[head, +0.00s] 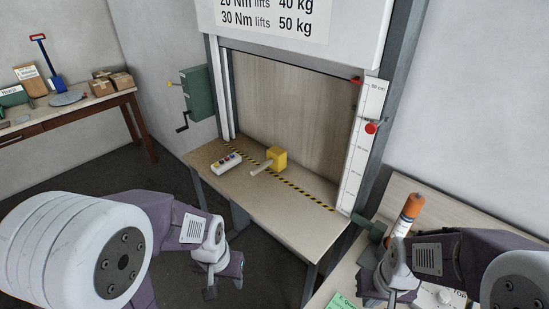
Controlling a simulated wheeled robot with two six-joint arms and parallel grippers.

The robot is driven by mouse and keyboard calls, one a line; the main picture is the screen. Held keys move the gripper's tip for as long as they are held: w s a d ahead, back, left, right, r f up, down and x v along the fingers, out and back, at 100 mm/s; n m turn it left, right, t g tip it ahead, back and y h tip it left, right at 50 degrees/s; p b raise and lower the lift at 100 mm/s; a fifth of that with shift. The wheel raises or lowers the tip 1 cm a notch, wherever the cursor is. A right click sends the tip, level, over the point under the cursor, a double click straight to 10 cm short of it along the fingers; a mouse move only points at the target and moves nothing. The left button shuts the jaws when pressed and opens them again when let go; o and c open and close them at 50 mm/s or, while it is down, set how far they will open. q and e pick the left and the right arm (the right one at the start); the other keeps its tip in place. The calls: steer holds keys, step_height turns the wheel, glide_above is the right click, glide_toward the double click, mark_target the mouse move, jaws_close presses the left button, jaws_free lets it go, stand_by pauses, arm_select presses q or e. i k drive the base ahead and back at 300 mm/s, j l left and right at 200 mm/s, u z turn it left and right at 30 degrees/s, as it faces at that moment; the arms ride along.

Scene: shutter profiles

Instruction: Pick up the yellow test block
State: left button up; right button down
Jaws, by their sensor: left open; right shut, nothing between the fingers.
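The yellow test block (279,155) stands on the wooden bench under the shutter opening, by the black-and-yellow striped line. A pale bar-like handle sticks out from its front toward the lower left. My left gripper (224,284) is open and empty, in front of the bench and well short of the block, nearer to me. My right gripper (376,294) is shut and empty at the lower right, over the right-hand table and apart from the block. Its fingertips are partly hard to make out.
A control box with buttons (226,163) lies left of the block. A green crank box (197,95) is on the left post. A scale strip (362,145) with a red knob (372,127) is on the right. The bench front (285,225) is clear.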

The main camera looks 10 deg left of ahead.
mark_target(276, 157)
steer(key=i+j+z, duration=0.1)
steer(key=j, duration=0.25)
steer(key=i+j+z, duration=0.1)
steer(key=j, duration=0.3)
steer(key=i+j+z, duration=0.1)
steer(key=j, duration=0.25)
steer(key=i+j+z, duration=0.25)
steer(key=i+j, duration=0.5)
